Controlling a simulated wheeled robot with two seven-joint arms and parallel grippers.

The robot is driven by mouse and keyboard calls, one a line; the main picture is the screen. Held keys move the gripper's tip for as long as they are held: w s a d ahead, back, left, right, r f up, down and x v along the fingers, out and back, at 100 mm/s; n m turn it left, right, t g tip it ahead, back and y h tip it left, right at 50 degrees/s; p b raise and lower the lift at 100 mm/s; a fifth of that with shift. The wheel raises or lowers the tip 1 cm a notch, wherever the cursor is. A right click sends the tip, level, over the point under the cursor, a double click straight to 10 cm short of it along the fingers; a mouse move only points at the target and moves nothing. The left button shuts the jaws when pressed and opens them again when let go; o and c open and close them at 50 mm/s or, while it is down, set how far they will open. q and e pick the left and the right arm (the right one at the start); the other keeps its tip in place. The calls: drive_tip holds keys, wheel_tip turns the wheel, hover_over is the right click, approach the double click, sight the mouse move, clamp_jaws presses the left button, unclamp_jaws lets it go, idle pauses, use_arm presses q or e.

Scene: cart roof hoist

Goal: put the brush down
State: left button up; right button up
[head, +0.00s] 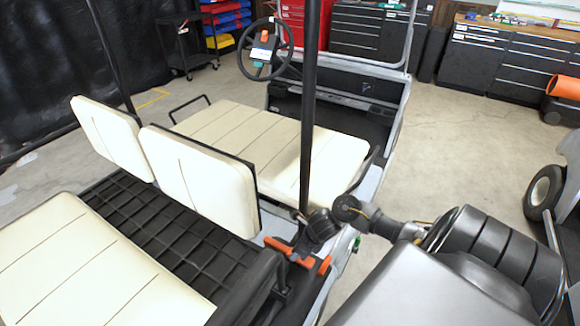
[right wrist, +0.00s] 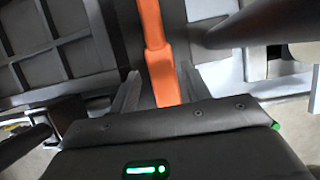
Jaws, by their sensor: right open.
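The orange brush (head: 283,247) lies on the side edge of the cart, beside the black ribbed tray between the seats. Only its orange handle shows clearly; I cannot make out bristles. My right gripper (head: 304,243) is at the brush, with my arm coming in from the right. In the right wrist view, the orange handle (right wrist: 156,55) runs between the two fingers of my right gripper (right wrist: 160,88). The fingers are open, with gaps on both sides of the handle. My left gripper is not in view.
A black upright post (head: 309,110) rises close to my right gripper. Cream seat backs (head: 200,170) and a black ribbed tray (head: 165,225) lie to its left. A black rail (head: 250,290) is in front. Open floor (head: 455,150) lies to the right.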

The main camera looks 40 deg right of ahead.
sight(288, 253)
drive_tip(key=shift+w+a+f, duration=0.15)
drive_tip(key=shift+w+a, duration=0.05)
drive_tip(key=shift+w, duration=0.05)
drive_tip(key=shift+w+f, duration=0.1)
drive_tip(key=shift+f, duration=0.2)
drive_tip(key=x, duration=0.4)
drive_tip(key=shift+w+f, duration=0.2)
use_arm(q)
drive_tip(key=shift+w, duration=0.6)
use_arm(e)
drive_tip(key=c, duration=0.9)
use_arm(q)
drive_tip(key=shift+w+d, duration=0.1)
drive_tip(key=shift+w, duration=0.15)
use_arm(e)
drive_tip(key=shift+o, duration=0.2)
drive_tip(key=shift+r, duration=0.1)
